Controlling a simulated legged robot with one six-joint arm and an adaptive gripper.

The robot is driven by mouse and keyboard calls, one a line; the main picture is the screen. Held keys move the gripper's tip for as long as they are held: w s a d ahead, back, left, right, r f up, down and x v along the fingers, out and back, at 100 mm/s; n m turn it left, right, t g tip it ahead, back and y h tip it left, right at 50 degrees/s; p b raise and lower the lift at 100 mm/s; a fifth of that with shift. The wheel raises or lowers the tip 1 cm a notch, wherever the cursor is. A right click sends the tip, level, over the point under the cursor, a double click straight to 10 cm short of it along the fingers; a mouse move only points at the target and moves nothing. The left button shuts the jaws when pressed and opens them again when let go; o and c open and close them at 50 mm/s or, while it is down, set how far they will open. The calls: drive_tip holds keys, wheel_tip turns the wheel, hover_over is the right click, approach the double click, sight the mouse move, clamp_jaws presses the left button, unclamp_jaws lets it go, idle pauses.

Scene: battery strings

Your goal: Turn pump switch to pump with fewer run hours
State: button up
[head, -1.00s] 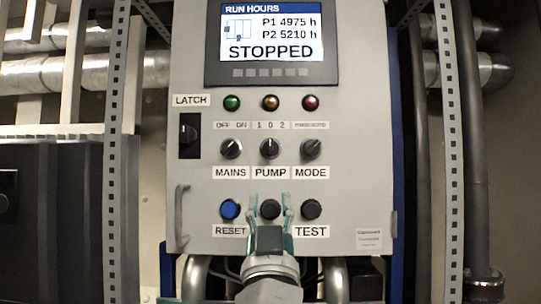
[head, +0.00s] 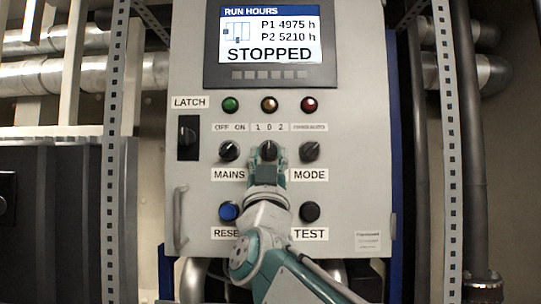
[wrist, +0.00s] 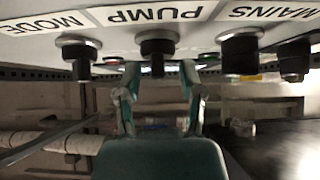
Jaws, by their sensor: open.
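The display (head: 270,37) reads P1 4975 h, P2 5210 h and STOPPED. The black pump switch (head: 268,150) sits under the marks 1 0 2, and its pointer looks upright, at 0. It also shows in the wrist view (wrist: 158,44) beside its upside-down PUMP label (wrist: 155,14). My gripper (head: 267,170) is open just in front of and below the switch, hiding the PUMP label in the head view. In the wrist view my gripper's fingers (wrist: 160,82) are spread either side of the line to the knob. I cannot tell whether they touch it.
The mains switch (head: 229,151) and mode switch (head: 310,151) flank the pump switch closely. Three lamps are above. The blue reset button (head: 228,211), test button (head: 310,211), latch switch (head: 188,136) and door handle (head: 180,218) also stick out from the panel.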

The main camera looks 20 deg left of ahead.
drive_tip(key=shift+w+r, duration=0.15)
clamp_jaws()
drive_tip(key=shift+n, duration=0.4)
drive_tip(key=n+g+y, duration=0.2)
drive_tip(key=n+y, duration=0.2)
drive_tip(key=n+g+y, duration=0.2)
drive_tip(key=n+y, duration=0.2)
drive_tip(key=n, duration=0.1)
drive_tip(key=shift+d+n+g, duration=0.2)
drive_tip(key=shift+n+g, duration=0.1)
drive_tip(key=shift+g, duration=0.1)
drive_tip(key=shift+w+d+r+n+g+y, duration=0.1)
drive_tip(key=shift+n+g+y, duration=0.7)
drive_tip(key=shift+n+g, duration=0.65)
drive_tip(key=shift+n+g+y, duration=0.8)
drive_tip(key=shift+n+g, duration=0.15)
drive_tip(key=shift+n, duration=0.9)
drive_tip(key=shift+n+g, duration=0.6)
